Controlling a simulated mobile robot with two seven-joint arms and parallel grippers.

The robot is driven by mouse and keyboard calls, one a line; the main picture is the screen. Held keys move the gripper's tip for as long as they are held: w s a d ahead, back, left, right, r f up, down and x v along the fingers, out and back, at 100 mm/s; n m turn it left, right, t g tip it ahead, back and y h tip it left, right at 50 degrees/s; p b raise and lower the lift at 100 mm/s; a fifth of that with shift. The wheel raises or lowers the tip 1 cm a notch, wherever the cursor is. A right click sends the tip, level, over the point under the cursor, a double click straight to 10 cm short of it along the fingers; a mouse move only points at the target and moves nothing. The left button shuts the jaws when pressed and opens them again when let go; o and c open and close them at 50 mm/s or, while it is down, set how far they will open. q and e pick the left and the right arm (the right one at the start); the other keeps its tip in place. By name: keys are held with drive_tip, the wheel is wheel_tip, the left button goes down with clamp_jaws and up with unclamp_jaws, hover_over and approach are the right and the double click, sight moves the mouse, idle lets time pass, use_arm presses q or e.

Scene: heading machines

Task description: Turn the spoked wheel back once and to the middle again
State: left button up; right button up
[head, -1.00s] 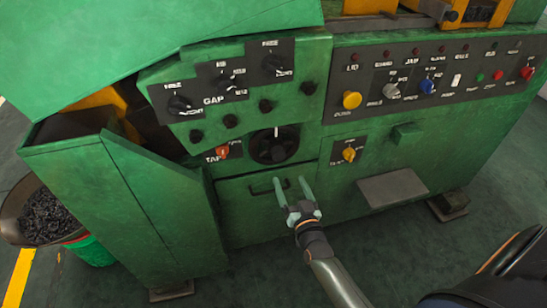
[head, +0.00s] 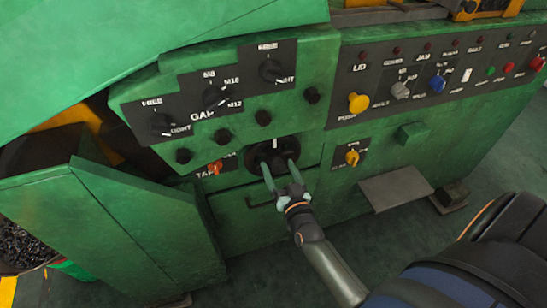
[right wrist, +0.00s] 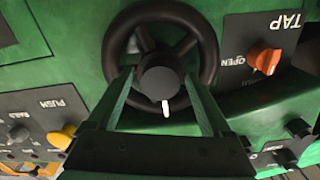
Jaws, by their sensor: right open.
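The black spoked wheel (head: 273,146) is on the front of the green machine, below the row of black knobs. In the right wrist view the wheel (right wrist: 209,50) shows its rim, spokes and a round hub with a white mark. My right gripper (head: 280,167) is open in front of the wheel. In the right wrist view its two fingers (right wrist: 160,85) reach toward the lower rim, one on each side of the hub. I cannot tell whether they touch the wheel. My left gripper is not in view.
The orange TAP switch (head: 215,167) is left of the wheel and a yellow selector (head: 352,157) is right of it. A drawer-like handle (head: 262,200) lies below. A grey plate (head: 396,188) juts out at lower right. The GAP panel (head: 215,90) is above.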

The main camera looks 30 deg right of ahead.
drive_tip(key=shift+w, duration=0.35)
drive_tip(key=shift+s, duration=0.1)
drive_tip(key=shift+c, duration=0.3)
clamp_jaws()
idle(0.4)
